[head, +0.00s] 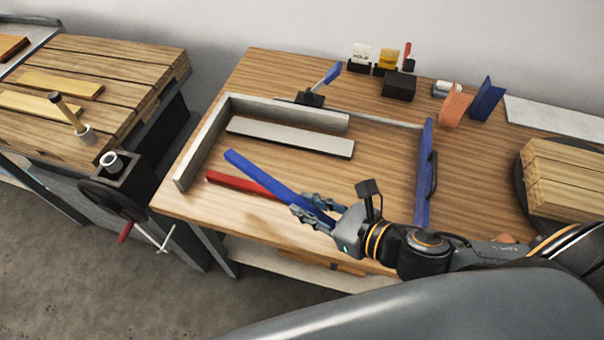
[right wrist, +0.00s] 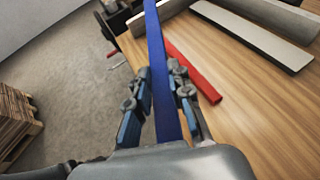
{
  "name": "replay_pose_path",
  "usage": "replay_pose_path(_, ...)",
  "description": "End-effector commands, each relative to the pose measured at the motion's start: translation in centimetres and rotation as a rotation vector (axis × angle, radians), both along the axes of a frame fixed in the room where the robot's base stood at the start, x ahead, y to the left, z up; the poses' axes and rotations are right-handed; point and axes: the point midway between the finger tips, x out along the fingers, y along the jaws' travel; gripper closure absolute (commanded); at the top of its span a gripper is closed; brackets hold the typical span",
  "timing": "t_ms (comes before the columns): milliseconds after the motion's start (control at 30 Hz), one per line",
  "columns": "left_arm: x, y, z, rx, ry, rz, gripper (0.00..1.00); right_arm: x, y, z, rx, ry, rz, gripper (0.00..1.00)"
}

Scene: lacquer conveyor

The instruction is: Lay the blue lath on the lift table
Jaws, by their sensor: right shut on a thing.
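The blue lath (head: 260,178) is in the jaws of my right gripper (head: 314,212), which is shut on it. In the head view the lath points up and left from the jaws, above the workbench, partly over a red lath (head: 245,187). In the right wrist view the blue lath (right wrist: 158,70) runs forward between the fingers (right wrist: 165,95), with the red lath (right wrist: 193,70) to its right. The slatted table (head: 110,60) with a handwheel (head: 113,198) stands at the left and looks like the lift table. My left gripper is not in view.
On the workbench (head: 270,75), a grey L-shaped fence (head: 205,140), a grey bar (head: 290,136) and a blue clamp bar (head: 424,175) surround the work area. Yellow laths (head: 62,82) and a hammer-like tool (head: 68,112) occupy the slatted table. A floor gap separates the tables.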

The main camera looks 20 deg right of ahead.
Motion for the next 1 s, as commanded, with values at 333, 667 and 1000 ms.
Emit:
replay_pose_path(333,3.7,-0.3,-4.5,-0.006,-0.054,0.001,0.59,5.2,-2.4,-2.6,-0.005,-0.006,-0.001,1.0)
replay_pose_path(667,2.0,-0.2,-4.2,-0.004,-0.03,0.001,0.59,10.7,-4.8,-7.5,0.001,0.0,-0.003,1.0)
replay_pose_path(1000,1.9,-0.2,-4.2,-0.003,-0.027,0.001,0.59,12.5,-5.6,-10.6,0.003,0.002,0.0,1.0)
